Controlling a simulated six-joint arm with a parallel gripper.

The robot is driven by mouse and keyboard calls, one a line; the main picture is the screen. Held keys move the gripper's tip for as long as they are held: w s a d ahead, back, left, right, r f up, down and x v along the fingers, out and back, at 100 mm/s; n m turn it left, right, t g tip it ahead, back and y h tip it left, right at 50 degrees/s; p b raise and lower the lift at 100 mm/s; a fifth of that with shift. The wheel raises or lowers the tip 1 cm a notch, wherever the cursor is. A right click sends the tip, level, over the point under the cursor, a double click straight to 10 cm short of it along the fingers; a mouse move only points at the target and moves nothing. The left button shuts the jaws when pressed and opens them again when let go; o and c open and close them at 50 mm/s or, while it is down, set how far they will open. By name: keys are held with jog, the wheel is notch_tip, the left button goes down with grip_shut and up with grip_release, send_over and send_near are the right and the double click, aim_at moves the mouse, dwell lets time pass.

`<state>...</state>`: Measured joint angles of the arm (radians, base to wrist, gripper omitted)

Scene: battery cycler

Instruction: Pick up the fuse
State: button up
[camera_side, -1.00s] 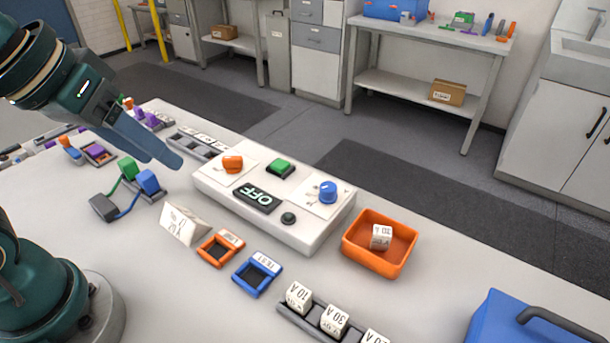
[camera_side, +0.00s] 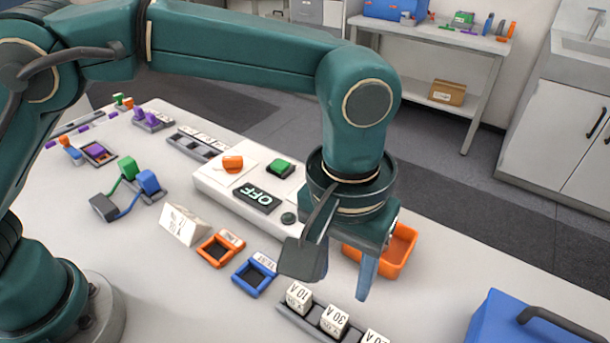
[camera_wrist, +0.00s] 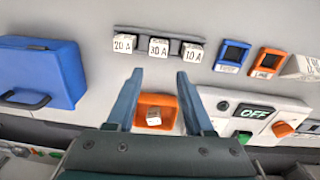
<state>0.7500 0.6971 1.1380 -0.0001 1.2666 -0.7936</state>
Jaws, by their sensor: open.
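The fuses are white cubes with printed labels. Several stand in a grey rack (camera_wrist: 159,30): 10 A (camera_side: 299,296), 30 A (camera_side: 335,319) and a third cut off by the bottom edge (camera_side: 376,337), which reads 20 A in the wrist view (camera_wrist: 124,43). Another white fuse cube (camera_wrist: 154,118) lies in an orange bin (camera_side: 403,247); the arm hides it in the side view. My gripper (camera_side: 335,288) points down, open and empty, in front of the bin and above the rack's far side. In the wrist view its fingertips (camera_wrist: 160,73) lie between the rack and the bin.
A white cycler box (camera_side: 225,180) reading OFF stands left of the bin. Orange (camera_side: 220,250) and blue (camera_side: 255,273) framed sockets and a white label tent (camera_side: 184,226) lie before it. A blue case (camera_side: 530,325) stands at the right.

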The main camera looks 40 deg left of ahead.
aim_at(335, 316)
jog(key=shift+s+d+f+m, duration=0.15)
jog(key=shift+s+d+f, duration=0.05)
jog(key=shift+s+f, duration=0.25)
jog(key=shift+s+d+f+m, duration=0.15)
jog(key=shift+s+f, duration=0.15)
jog(key=shift+f, duration=2.55)
grip_shut()
jog(key=shift+r, duration=0.1)
